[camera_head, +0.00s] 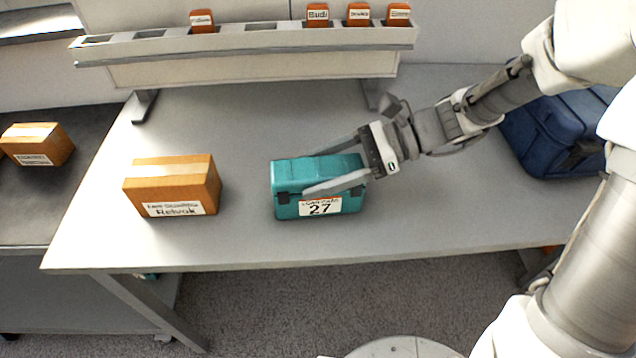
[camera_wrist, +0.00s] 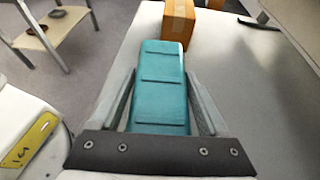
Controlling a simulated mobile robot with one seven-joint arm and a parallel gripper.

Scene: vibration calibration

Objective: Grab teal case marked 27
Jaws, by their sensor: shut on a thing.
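The teal case (camera_head: 290,208) stands on the grey table near its front edge, its white label with 27 facing the front. My gripper (camera_head: 325,172) reaches in from the right, with one finger along the front of the case above the label and the other behind it. In the wrist view the teal case (camera_wrist: 160,88) lies lengthwise between the two fingers of my gripper (camera_wrist: 160,92). The fingers are shut on its sides. The case appears to rest on the table; I cannot tell if it is slightly raised.
An orange-brown box (camera_head: 172,186) labelled Relvak stands left of the case. A dark blue case (camera_head: 556,135) is at the right. A raised rack (camera_head: 250,40) with small orange boxes runs along the back. Another box (camera_head: 38,144) sits on the left side table.

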